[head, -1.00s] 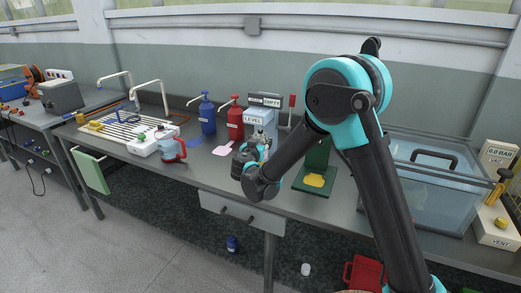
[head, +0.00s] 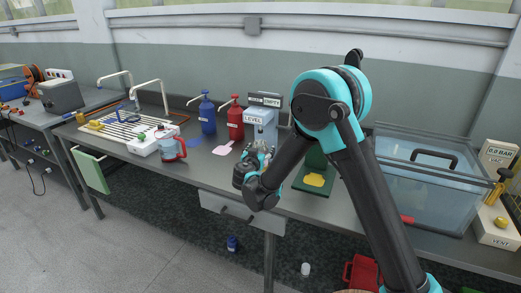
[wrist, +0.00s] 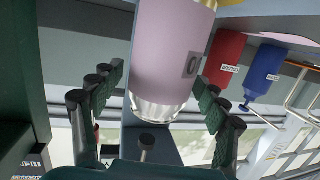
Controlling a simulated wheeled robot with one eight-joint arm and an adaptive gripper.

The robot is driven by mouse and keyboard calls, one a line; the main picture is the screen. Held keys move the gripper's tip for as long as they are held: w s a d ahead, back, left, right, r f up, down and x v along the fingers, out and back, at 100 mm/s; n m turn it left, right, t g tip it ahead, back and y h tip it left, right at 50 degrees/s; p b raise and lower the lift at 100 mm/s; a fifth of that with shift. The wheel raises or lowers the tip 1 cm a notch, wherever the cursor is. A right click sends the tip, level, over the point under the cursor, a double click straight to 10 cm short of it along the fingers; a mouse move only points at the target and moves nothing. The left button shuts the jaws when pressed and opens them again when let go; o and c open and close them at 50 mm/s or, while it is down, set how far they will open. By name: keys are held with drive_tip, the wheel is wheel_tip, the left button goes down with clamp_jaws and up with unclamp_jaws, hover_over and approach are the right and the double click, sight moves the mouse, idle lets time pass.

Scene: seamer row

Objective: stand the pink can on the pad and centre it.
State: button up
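The pink can (wrist: 172,60) with a metal rim and a dark square mark shows in the wrist view, between the two fingers of my gripper (wrist: 162,108). The fingers are spread, with a narrow gap on the left; contact on the right is unclear. A yellow pad (head: 314,180) lies on the green stand's base to the right. A pink patch (head: 223,149) lies on the bench to the left. I cannot tell which is the task's pad.
A blue bottle (head: 207,118) and a red bottle (head: 235,122) stand left of the machine. The green stand (head: 317,157) is close on the right, partly behind my arm. A clear tank (head: 430,180) is farther right.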

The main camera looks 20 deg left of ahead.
drive_tip(key=shift+r, duration=0.15)
drive_tip(key=v, duration=1.2)
